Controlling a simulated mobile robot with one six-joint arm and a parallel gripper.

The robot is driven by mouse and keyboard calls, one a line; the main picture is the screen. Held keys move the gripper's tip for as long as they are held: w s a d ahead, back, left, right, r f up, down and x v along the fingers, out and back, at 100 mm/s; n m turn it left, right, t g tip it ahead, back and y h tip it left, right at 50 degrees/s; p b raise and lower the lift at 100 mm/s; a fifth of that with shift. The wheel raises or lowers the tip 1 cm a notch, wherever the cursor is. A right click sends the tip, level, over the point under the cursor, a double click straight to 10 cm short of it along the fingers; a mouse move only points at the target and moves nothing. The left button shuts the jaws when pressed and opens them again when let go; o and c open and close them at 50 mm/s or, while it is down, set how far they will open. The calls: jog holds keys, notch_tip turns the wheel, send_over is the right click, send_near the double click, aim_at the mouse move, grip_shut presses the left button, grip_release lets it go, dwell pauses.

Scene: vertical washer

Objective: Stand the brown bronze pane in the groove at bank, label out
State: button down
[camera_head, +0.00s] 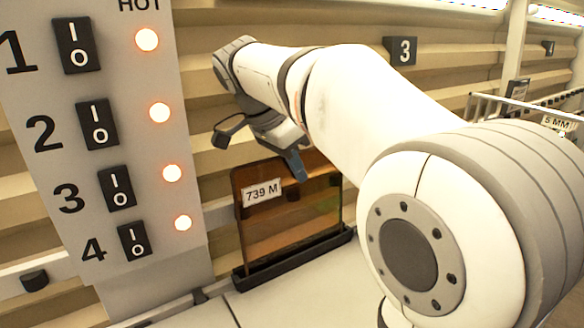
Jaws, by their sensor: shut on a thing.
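The brown bronze pane (290,225) stands nearly upright just left of the middle of the head view. Its white label (262,193) reads "739 M" and faces the camera. The pane's lower edge meets a dark grooved base (300,258); I cannot tell whether it is fully seated. My gripper (268,158) is at the pane's top edge, shut on it, one blue-grey finger showing in front. My arm hides what lies right of the pane.
A grey panel (110,150) with numbered switches and lit "HOT" lamps stands close on the left. A pale ledge (290,305) lies in front of the base. A number 3 sign (401,51) is on the slatted wall behind. A rack (540,110) marked "5 MM" is at far right.

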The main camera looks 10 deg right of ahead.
jog(key=c, duration=1.5)
grip_release()
jog(key=shift+f, duration=0.1)
jog(key=v, duration=0.8)
jog(key=shift+d, duration=0.1)
